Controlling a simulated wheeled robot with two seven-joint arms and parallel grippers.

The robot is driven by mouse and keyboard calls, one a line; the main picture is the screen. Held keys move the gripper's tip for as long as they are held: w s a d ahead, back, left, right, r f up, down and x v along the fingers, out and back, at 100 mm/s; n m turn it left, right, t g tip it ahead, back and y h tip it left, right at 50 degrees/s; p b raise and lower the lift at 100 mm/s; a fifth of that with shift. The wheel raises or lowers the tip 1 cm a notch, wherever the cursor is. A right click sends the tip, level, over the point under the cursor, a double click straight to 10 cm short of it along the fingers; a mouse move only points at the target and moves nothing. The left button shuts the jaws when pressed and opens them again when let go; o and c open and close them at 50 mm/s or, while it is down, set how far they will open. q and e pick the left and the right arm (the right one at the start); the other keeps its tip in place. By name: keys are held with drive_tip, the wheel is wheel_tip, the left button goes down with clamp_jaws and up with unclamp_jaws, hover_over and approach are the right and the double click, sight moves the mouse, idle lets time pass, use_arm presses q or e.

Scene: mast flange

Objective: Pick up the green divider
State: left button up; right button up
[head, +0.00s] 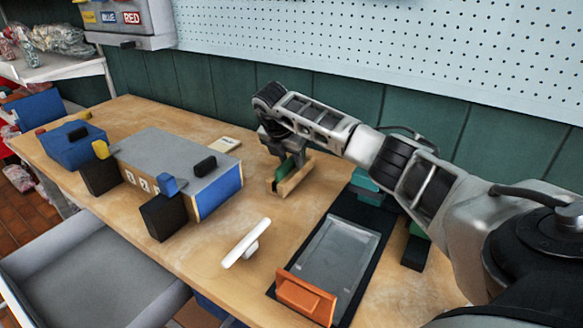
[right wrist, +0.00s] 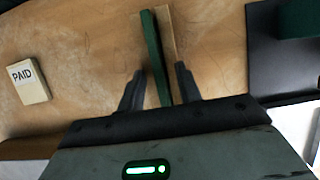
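The green divider (head: 284,172) is a thin green bar beside a wooden strip (head: 296,178) on the table, below my right gripper (head: 289,155). In the right wrist view the divider (right wrist: 152,50) runs lengthwise between the two dark fingers of my right gripper (right wrist: 159,86), with the wooden strip (right wrist: 170,40) on its right. The fingers are apart, with a gap left of the divider, and do not appear closed on it. The divider's near end is hidden behind the gripper body. My left gripper is in neither view.
A grey-topped box (head: 160,155) with coloured blocks stands left, beside a blue box (head: 72,148). A PAID block (head: 224,145) lies behind. A white-handled tool (head: 246,243), a clear tray (head: 340,255) and an orange block (head: 304,295) are in front. A pegboard wall (head: 400,45) rises behind.

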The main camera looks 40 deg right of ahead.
clamp_jaws()
